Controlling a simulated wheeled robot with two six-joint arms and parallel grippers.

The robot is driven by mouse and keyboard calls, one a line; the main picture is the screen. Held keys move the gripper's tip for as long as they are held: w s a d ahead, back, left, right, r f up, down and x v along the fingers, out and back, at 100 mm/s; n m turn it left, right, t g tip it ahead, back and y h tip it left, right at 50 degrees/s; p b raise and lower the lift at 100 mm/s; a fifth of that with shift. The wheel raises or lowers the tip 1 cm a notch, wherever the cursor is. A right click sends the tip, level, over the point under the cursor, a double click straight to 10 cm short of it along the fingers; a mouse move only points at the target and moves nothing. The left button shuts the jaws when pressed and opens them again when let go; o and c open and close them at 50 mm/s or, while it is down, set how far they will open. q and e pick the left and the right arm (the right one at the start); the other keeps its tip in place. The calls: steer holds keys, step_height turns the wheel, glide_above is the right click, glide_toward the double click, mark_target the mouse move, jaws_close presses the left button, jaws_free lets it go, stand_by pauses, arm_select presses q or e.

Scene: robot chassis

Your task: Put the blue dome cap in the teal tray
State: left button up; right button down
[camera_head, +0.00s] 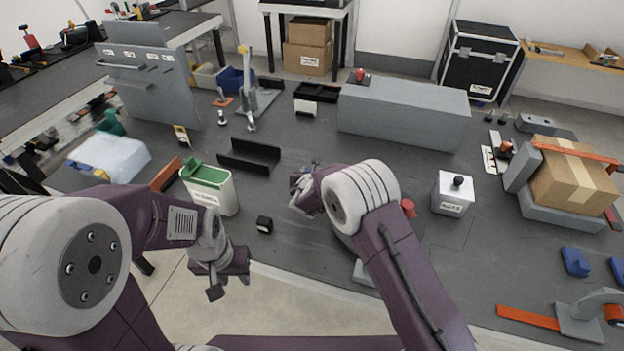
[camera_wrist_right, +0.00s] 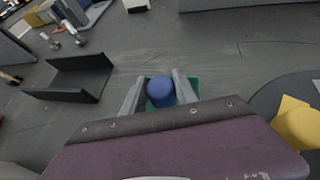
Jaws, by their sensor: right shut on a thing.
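The blue dome cap (camera_wrist_right: 161,91) shows between the two grey fingers of my right gripper (camera_wrist_right: 160,88) in the right wrist view. The gripper is shut on it. The teal tray (camera_wrist_right: 195,84) shows in part behind and beside the fingers, below the cap; I cannot tell whether the cap touches it. In the head view my right gripper (camera_head: 303,190) is low over the middle of the dark table, and the cap and tray are hidden there. My left gripper (camera_head: 229,287) hangs near the table's front edge, its fingertips apart, with nothing seen between them.
A small black block (camera_head: 264,225) and a white bin with a green inside (camera_head: 212,190) stand left of my right gripper. A black angled channel (camera_head: 249,157) lies behind. A white box with a black knob (camera_head: 452,194) stands to the right. A yellow piece (camera_wrist_right: 298,127) lies on a dark disc.

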step_height(320, 180, down, 4)
steer(key=shift+r, duration=0.25)
steer(key=shift+f+b, duration=0.15)
steer(key=shift+b, duration=0.25)
steer(key=c, duration=1)
jaws_free()
steer(key=shift+o, duration=0.2)
steer(key=shift+s+r+p, duration=0.15)
steer(key=shift+r+p, duration=0.2)
steer(key=shift+p, duration=0.05)
steer(key=v, duration=1.1)
steer(key=shift+s+r, duration=0.15)
steer(key=shift+s, duration=0.2)
